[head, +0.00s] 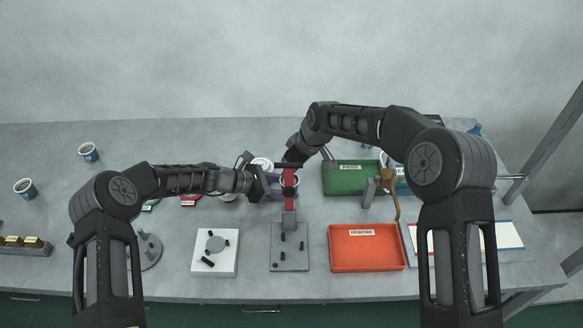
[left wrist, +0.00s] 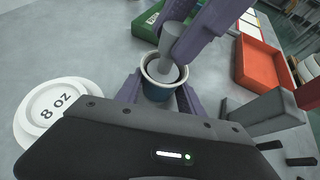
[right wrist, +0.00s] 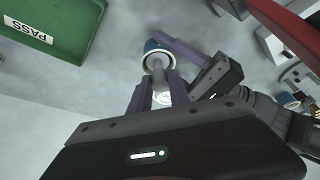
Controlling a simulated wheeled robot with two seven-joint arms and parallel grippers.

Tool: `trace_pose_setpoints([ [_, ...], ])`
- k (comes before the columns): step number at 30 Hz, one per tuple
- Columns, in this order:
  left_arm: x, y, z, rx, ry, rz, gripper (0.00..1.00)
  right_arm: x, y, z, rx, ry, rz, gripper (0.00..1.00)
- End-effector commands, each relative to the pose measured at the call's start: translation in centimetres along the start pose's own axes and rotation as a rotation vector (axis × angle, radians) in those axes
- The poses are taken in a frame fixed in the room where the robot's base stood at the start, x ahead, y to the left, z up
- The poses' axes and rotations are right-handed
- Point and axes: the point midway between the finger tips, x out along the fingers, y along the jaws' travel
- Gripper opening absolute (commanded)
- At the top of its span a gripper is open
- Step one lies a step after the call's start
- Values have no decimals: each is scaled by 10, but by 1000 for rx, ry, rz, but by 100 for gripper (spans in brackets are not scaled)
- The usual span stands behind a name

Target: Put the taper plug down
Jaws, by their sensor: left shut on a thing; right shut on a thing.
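My left gripper (left wrist: 160,90) is shut on a small blue cup with a white rim (left wrist: 153,89), its purple fingers on either side of it. The cup's mouth faces the left wrist camera. The grey taper plug (left wrist: 184,44) is between the purple fingers of my right gripper (right wrist: 160,90), which is shut on it. The plug's narrow end reaches into the cup's mouth; I cannot tell whether it touches the wall. The right wrist view shows the cup (right wrist: 149,47) just beyond the plug (right wrist: 161,75). In the head view the arms and a red upright part hide most of both.
A white disc marked 8 oz (left wrist: 50,112) lies beside the left gripper. The green PASS tray (head: 340,184) and orange tray (head: 367,260) stand to the right. A white plate with pegs (head: 214,262) and a grey plate (head: 290,262) lie in front. Two cups (head: 88,152) stand far left.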

Motion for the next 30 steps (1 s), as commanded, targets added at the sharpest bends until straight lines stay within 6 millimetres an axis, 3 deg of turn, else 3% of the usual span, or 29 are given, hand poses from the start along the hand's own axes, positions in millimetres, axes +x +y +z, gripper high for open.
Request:
trace_pose_setpoints([
  [2,0,0,0,0,0,-1,0,2,0,0,0,1,0,0],
  [3,0,0,0,0,0,-1,0,2,0,1,0,0,0,24],
  [10,0,0,0,0,0,-1,0,2,0,1,0,0,0,43],
  [22,0,0,0,0,0,-1,0,-4,0,-1,0,1,1,44],
  [30,0,0,0,0,0,-1,0,-46,1,-1,0,2,2,44],
])
